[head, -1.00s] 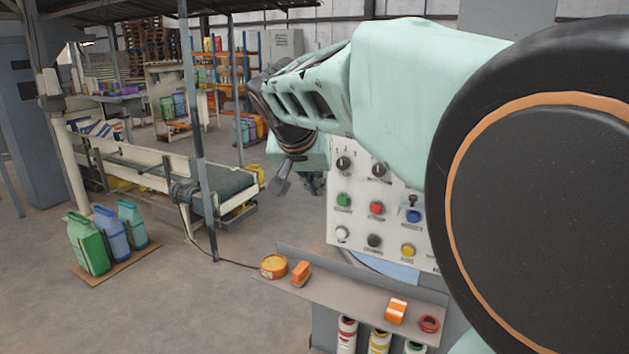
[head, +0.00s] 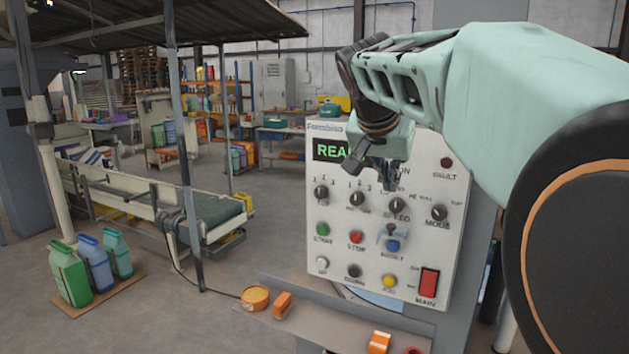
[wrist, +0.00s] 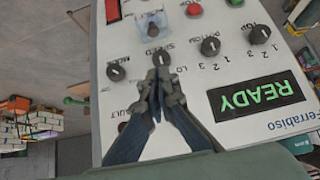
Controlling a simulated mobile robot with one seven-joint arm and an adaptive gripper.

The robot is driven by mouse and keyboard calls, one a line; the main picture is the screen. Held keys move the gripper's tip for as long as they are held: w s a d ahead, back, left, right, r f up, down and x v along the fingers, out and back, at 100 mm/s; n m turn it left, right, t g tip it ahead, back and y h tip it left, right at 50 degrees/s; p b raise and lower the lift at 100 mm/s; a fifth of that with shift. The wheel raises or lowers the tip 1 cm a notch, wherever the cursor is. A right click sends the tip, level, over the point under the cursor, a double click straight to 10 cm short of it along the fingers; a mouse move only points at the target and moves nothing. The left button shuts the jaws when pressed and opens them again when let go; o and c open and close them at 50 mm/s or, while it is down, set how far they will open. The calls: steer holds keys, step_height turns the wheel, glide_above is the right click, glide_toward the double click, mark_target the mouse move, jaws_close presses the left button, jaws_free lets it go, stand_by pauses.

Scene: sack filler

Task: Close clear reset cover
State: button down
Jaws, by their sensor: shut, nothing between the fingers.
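The clear reset cover (head: 391,232) is a small see-through piece at the blue reset button (head: 393,246) on the white control panel (head: 330,275). In the wrist view the cover (wrist: 153,22) shows as a pale translucent square near the top, with blue behind it. I cannot tell how far it is tilted open. My gripper (head: 388,182) is in front of the panel's upper middle, above the cover and apart from it. In the wrist view my gripper (wrist: 162,76) is shut and empty, its tips over the speed knob area.
The panel also carries several knobs, a green button (head: 322,229), a red button (head: 356,237) and a red main switch (head: 428,283). A shelf (head: 325,325) with an orange tape roll (head: 255,297) juts out below. A conveyor (head: 130,205) stands at left.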

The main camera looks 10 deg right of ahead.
glide_above(392, 232)
steer(key=f, duration=0.5)
steer(key=shift+s+a+f+p, duration=0.2)
steer(key=shift+a+f+p, duration=0.05)
steer(key=shift+f+p, duration=0.1)
step_height(392, 232, down, 2)
steer(key=shift+s+a+f, duration=0.1)
steer(key=shift+f, duration=0.65)
steer(key=shift+a+f+b, duration=0.1)
steer(key=shift+f+b, duration=0.1)
steer(key=shift+b, duration=0.2)
steer(key=shift+s+f+t+h+b, duration=0.1)
steer(key=shift+s+t+h+b, duration=0.3)
steer(key=shift+b, duration=0.85)
